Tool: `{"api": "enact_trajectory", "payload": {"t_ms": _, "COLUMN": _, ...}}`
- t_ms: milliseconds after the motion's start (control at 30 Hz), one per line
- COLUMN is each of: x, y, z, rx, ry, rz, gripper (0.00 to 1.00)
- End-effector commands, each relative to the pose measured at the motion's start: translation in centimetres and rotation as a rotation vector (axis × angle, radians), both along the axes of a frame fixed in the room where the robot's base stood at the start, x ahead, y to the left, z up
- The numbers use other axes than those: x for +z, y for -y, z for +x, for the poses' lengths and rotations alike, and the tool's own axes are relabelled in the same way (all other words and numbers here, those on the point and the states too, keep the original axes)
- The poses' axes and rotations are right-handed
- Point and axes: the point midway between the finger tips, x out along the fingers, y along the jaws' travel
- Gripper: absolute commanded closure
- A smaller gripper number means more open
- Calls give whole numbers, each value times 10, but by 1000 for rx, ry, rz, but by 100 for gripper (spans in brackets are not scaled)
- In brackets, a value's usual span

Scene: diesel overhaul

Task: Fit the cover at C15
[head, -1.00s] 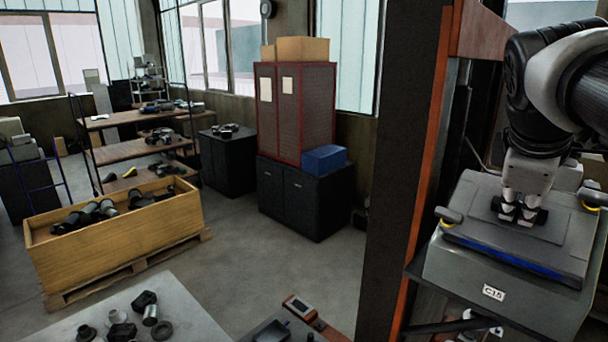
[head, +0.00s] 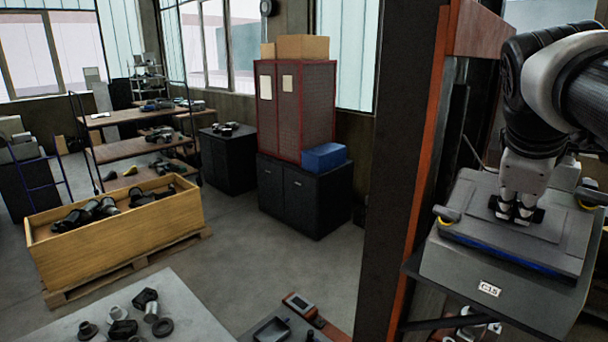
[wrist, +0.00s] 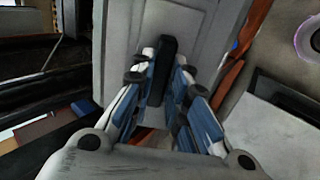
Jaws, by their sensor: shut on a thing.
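The cover (head: 480,227) is a flat grey plate on top of the grey box labelled C15 (head: 455,272) at the right of the head view. A thin blue strip shows under its front edge. My gripper (head: 520,212) points down at the middle of the cover. In the wrist view my gripper (wrist: 165,105) is shut on the cover's dark upright grip (wrist: 166,60), and the grey cover (wrist: 190,20) fills the space beyond. Yellow-marked latches stand at the left (head: 447,214) and right (head: 590,196) of the cover. I cannot tell whether the cover is fully seated.
A dark post (head: 395,150) with an orange edge stands just left of the box. A grey table (head: 190,295) with loose metal parts is at the lower left. A wooden crate (head: 125,240) and a dark cabinet (head: 305,200) stand farther back.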

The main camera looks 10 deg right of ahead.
Motion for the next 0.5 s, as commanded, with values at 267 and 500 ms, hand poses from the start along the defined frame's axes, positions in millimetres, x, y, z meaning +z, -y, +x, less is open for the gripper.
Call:
{"api": "enact_trajectory", "payload": {"t_ms": 267, "x": 1, "y": 1, "z": 0, "rx": 0, "ry": 4, "rz": -2, "gripper": 100}}
{"api": "enact_trajectory", "payload": {"t_ms": 500, "x": -3, "y": 3, "z": 2, "rx": 0, "ry": 4, "rz": -2, "gripper": 100}}
